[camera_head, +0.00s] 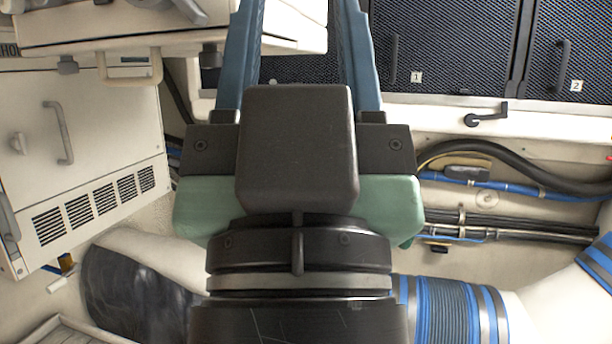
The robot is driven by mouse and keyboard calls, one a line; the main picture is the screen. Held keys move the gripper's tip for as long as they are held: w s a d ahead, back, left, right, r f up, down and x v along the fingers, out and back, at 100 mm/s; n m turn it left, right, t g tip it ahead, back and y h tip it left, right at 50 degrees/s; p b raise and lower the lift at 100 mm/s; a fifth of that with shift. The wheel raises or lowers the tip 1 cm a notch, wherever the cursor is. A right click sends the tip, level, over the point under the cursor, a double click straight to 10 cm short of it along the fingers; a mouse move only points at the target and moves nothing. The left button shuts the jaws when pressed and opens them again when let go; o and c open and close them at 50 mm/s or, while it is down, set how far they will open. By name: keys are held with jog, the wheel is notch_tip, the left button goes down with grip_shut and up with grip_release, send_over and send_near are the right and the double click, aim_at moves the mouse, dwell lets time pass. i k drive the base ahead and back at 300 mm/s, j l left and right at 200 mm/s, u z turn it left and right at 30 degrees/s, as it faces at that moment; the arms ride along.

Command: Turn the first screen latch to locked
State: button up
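A dark mesh screen labelled 1 (450,45) is at the upper right, with a dark upright handle near its left side. A small black latch (487,118) sits on the pale ledge just below the screen's right part. Its lever lies roughly level, pointing right, with a short upturned end. My gripper (300,20) is in the upper middle, left of the screen and latch and apart from the latch. Its two blue fingers stand apart with nothing visible between them. Their tips are cut off by the top edge. My wrist hides the middle of the view.
A second mesh screen labelled 2 (585,50) adjoins at the right. A white vented cabinet (100,150) stands at left, below an overhanging pale unit (110,25). Black and blue hoses (540,185) run below the ledge. A large blue-banded pipe (450,305) crosses the lower right.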

aim_at(472, 120)
jog(key=i+l+z, duration=0.5)
jog(key=l, duration=0.3)
jog(key=i+l+z, duration=0.5)
jog(key=i, duration=0.2)
